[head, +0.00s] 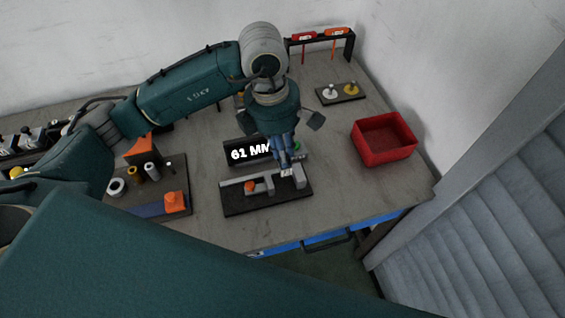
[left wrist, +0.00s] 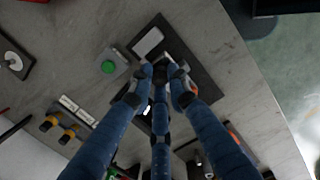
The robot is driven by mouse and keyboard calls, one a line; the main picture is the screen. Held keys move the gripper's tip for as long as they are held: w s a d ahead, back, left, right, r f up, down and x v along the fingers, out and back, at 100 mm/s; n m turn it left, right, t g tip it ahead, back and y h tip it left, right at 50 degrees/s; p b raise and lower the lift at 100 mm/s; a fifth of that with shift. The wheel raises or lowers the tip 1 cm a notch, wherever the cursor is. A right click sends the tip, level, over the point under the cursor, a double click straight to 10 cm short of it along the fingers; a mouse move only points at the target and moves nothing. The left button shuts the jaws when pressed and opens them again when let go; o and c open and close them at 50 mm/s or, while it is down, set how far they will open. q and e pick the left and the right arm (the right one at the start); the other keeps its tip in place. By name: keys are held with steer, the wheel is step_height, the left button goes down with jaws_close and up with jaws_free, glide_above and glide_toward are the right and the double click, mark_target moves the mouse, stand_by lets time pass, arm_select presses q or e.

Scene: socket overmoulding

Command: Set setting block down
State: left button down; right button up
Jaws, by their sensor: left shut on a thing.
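My left gripper (head: 285,164) points down over the right part of a measuring fixture with a dark base plate (head: 240,208). In the left wrist view its blue fingers (left wrist: 162,74) are closed together on a small thing, which I take to be the setting block; the fingers mostly hide it. Whether the held block touches the fixture cannot be told. My right gripper is not in view.
A black display reading "61 MM" (head: 240,153) stands behind the fixture, with a green button (left wrist: 108,67) beside it. A red bin (head: 384,140) is to the right. A tray (head: 150,205) with rings and an orange part is left. Clear bench lies between fixture and bin.

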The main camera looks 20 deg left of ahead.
arm_select(q)
steer(key=shift+f, duration=0.95)
steer(key=shift+d+f, duration=0.1)
steer(key=shift+f, duration=0.15)
step_height(320, 180, down, 4)
steer(key=shift+p, duration=0.6)
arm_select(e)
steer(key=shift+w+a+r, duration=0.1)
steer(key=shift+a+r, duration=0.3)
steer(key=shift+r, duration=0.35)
arm_select(q)
steer(key=shift+f, duration=0.1)
